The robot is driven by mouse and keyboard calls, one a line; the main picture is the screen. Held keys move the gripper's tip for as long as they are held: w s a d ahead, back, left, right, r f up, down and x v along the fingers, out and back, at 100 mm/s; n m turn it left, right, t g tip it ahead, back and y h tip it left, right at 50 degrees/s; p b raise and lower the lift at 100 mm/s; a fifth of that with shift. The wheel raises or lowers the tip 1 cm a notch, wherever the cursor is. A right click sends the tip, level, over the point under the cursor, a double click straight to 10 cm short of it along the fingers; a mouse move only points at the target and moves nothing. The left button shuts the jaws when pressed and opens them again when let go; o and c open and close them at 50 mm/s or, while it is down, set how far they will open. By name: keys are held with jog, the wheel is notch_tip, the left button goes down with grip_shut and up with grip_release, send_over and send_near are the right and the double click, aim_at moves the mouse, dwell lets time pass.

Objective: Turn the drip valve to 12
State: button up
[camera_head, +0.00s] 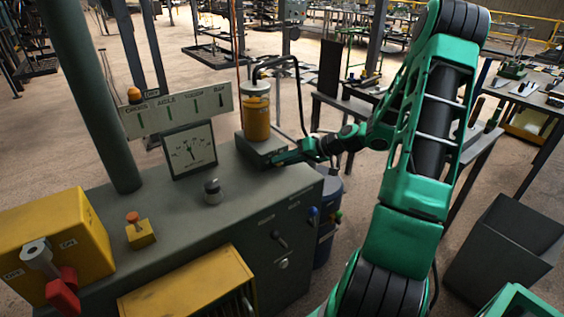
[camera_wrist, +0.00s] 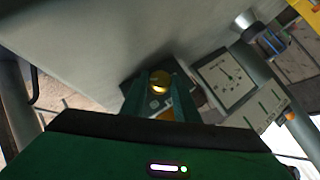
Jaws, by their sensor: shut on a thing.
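The drip valve shows as a round brass knob (camera_wrist: 160,79) in the wrist view, on a dark block (camera_wrist: 143,90). My gripper (camera_wrist: 160,98) is shut on the knob, with its green fingers on either side of it. In the head view my gripper (camera_head: 277,159) reaches in from the right, at the dark block (camera_head: 262,149) under the amber oil jar (camera_head: 257,111). The knob is hidden there by my gripper. I cannot read the valve's marks or its setting in either view.
A square white gauge (camera_head: 190,149) stands left of the jar, below a panel of labelled slots (camera_head: 179,110). The grey console (camera_head: 240,195) also carries a small knob (camera_head: 212,191), a yellow button box (camera_head: 140,233) and a larger yellow box (camera_head: 62,246). A thin pipe (camera_head: 299,86) arches beside the jar.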

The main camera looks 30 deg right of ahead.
jog(key=shift+d+f+m+y, duration=0.2)
jog(key=shift+m+y, duration=0.4)
jog(key=shift+y, duration=0.3)
jog(key=o, duration=1.1)
jog(key=shift+c, duration=0.2)
